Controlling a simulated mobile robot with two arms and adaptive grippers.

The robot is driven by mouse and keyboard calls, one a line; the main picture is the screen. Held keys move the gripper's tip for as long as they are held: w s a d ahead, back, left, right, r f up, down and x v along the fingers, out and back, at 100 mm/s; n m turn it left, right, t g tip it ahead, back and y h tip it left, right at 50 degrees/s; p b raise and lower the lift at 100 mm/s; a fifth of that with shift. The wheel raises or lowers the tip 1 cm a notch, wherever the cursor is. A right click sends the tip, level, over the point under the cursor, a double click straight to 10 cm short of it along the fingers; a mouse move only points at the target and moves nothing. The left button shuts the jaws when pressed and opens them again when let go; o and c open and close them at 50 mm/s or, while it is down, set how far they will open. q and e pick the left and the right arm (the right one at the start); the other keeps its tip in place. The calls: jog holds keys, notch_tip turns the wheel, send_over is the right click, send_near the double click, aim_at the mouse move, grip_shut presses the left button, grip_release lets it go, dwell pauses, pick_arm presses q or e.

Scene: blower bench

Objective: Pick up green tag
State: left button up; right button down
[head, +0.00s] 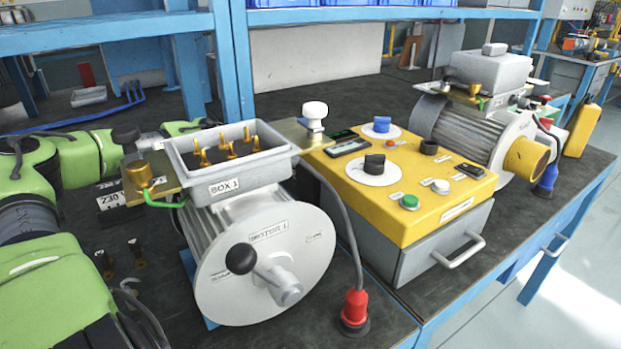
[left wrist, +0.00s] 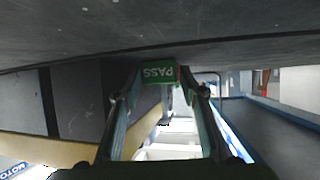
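The green tag (left wrist: 158,72), marked PASS, is upside down in the left wrist view, close to the dark bench surface. It lies between the fingertips of my left gripper (left wrist: 160,78), with one finger on each side. The tag nearly fills the gap, but I cannot tell whether the fingers press on it. In the head view my left arm comes in from the left and passes behind the box marked BOX 1 (head: 224,187). My left gripper and the green tag are hidden there. My right gripper is in neither view.
Motor 1 (head: 262,262) stands in front of my left arm. A yellow-topped control box (head: 415,205) and a second motor (head: 462,125) stand to the right. A red plug (head: 355,308) is near the front edge. Blue shelf posts (head: 236,60) rise behind.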

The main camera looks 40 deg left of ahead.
pick_arm(q)
jog(key=shift+w+d+f, duration=0.1)
jog(key=shift+w, duration=0.05)
jog(key=c, duration=0.6)
jog(key=shift+c, duration=0.2)
